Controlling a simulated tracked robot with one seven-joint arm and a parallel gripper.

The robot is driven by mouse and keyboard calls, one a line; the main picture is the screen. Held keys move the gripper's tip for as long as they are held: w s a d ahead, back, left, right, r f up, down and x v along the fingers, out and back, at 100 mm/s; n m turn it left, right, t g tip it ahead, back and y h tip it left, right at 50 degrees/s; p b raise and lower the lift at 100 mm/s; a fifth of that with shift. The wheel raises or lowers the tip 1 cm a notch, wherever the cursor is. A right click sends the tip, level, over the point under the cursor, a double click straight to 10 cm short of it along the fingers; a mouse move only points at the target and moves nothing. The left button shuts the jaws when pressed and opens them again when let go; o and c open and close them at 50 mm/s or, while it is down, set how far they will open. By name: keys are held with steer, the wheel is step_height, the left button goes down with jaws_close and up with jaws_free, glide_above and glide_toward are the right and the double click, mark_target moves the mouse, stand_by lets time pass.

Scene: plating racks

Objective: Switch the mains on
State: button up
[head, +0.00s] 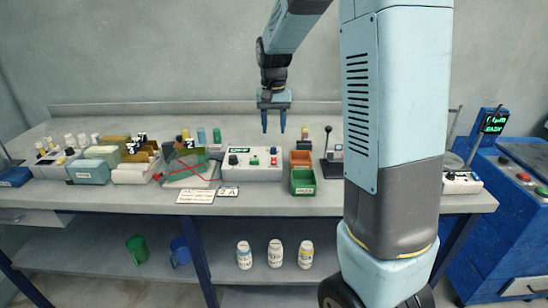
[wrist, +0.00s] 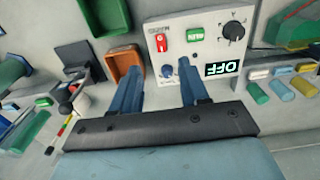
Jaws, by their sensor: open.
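The white power supply box (head: 252,172) stands on the bench in the middle of the head view. It also fills the upper middle of the wrist view (wrist: 208,52), turned upside down. Its display (wrist: 222,69) reads OFF. A red switch (wrist: 162,42) sits on its face, with a green labelled part (wrist: 195,33), a black knob (wrist: 234,29) and a small blue knob (wrist: 167,71). My gripper (head: 273,131) is open and empty, above the box's right part, apart from it. Its fingers also show in the wrist view (wrist: 163,82).
An orange bin (head: 301,158) and a green bin (head: 303,181) stand right of the box. A clear tank with a red wire (head: 190,173) is at its left. Small labelled cards (head: 196,197) lie in front. Several bottles stand behind.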

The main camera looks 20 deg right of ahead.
mark_target(274, 162)
step_height(274, 162, down, 12)
steer(key=shift+r, duration=0.25)
steer(key=shift+c, duration=0.4)
jaws_close()
